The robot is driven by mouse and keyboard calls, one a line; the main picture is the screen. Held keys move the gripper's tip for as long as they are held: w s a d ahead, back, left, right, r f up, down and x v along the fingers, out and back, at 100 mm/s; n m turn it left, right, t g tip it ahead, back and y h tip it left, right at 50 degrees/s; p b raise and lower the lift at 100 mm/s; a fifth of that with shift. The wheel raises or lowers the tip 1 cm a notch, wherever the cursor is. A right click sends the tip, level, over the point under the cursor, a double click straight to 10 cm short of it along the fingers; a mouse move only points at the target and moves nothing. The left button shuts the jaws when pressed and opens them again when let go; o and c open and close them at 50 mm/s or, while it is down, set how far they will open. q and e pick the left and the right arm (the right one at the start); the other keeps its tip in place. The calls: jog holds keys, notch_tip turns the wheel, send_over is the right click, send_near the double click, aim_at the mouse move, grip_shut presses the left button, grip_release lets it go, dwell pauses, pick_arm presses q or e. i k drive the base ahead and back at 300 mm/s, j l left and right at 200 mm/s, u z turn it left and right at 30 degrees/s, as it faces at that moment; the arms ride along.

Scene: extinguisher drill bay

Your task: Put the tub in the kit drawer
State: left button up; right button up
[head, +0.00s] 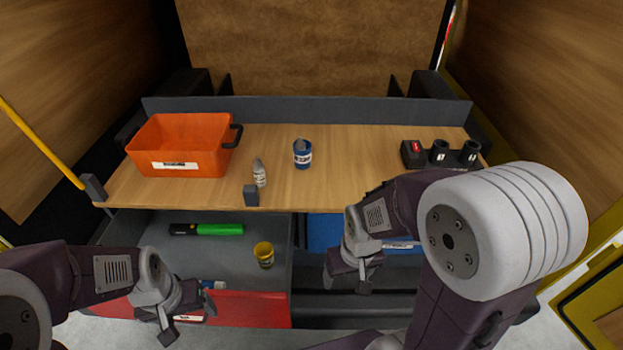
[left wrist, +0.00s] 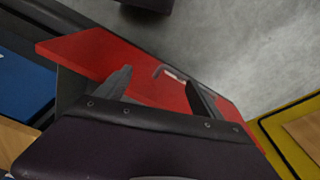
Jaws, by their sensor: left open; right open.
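A blue tub (head: 303,154) with a white label stands upright on the wooden bench top, near its middle. A small yellow tub (head: 264,254) stands inside the open drawer (head: 140,232), which has a red front (head: 250,309). Which drawer is the kit drawer, I cannot tell for sure. My left gripper (head: 190,320) is open and empty at the red front; in the left wrist view its fingers (left wrist: 160,92) straddle the area near the drawer handle (left wrist: 170,73). My right gripper (head: 347,282) is open and empty in front of the bench, apart from both tubs.
An orange crate (head: 178,168) stands at the bench's left, with a white bottle (head: 259,173) and a dark block (head: 251,196) nearby. A black holder (head: 413,153) with dark cups is at the right. A green torch (head: 218,229) lies in the drawer. The bench's middle right is clear.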

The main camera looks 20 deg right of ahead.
aim_at(244, 282)
jog(key=k+z, duration=0.15)
jog(key=z, duration=0.2)
jog(key=i+z, duration=0.15)
jog(key=z, duration=0.25)
jog(key=i+j+z, duration=0.1)
jog(key=z, duration=0.25)
jog(key=i+j+z, duration=0.1)
jog(key=z, duration=0.3)
jog(key=i+j+z, duration=0.1)
jog(key=z, duration=0.25)
jog(key=j, duration=0.1)
